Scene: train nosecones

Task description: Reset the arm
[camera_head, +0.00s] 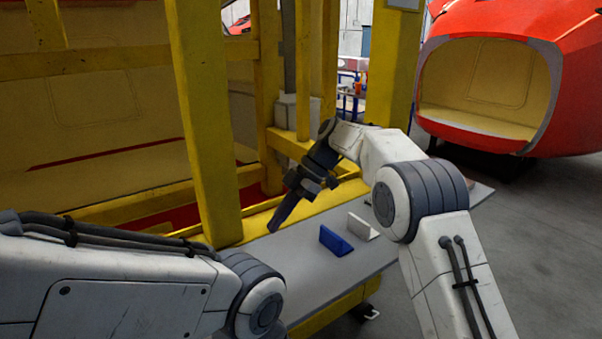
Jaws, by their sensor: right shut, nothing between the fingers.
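My right arm (410,200) comes in from the lower right and bends back over the grey work surface. My right gripper (275,226) points down and to the left, its fingers together with nothing between them. It is above the grey surface, close to a yellow post. My left arm (120,275) comes in from the left and fills the lower left corner. Its elbow joint shows at the bottom, and my left gripper is out of the picture.
A yellow frame post (206,130) rises at left. A red nosecone (562,60) stands at back right. Grey floor (555,230) is open at right.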

